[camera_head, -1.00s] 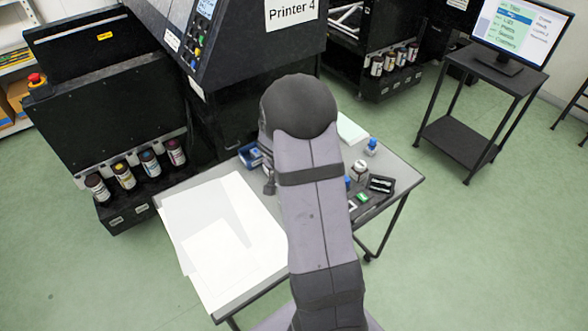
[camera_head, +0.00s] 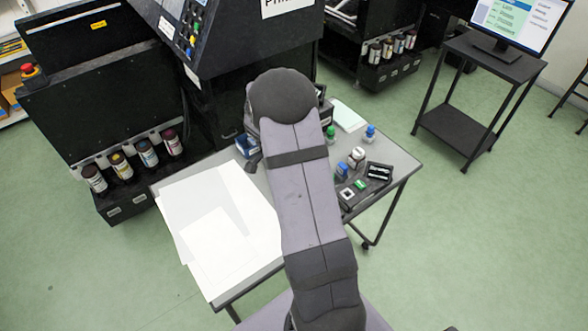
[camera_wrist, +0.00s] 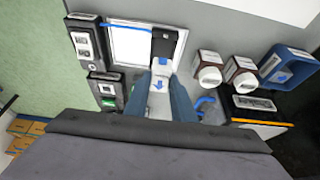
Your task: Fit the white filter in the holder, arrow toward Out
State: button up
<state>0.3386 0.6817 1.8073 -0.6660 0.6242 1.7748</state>
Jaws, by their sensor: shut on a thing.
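In the wrist view my gripper (camera_wrist: 170,110) is shut on a white piece with a blue arrow, which looks like the white filter (camera_wrist: 154,101). The arrow points toward the bottom of the picture. Whether the filter touches anything is unclear. In the head view my arm hides the gripper and filter.
Two white-capped bottles (camera_wrist: 209,78) and a blue tray (camera_wrist: 293,62) stand to the right in the wrist view. Dark modules (camera_wrist: 88,42) stand at left. In the head view, white sheets (camera_head: 215,230) cover the table's left side, and small bottles (camera_head: 356,157) stand at right.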

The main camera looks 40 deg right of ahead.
jog(key=shift+f+b, duration=0.85)
jog(key=shift+f, duration=0.65)
jog(key=shift+f+b, duration=0.35)
jog(key=shift+b, duration=0.15)
jog(key=shift+f+b, duration=0.7)
jog(key=shift+b, duration=1.55)
dwell(1.6)
dwell(0.3)
jog(key=o, duration=1.5)
jog(key=shift+r, duration=0.2)
jog(key=shift+r+p, duration=1.8)
jog(key=shift+r, duration=1.55)
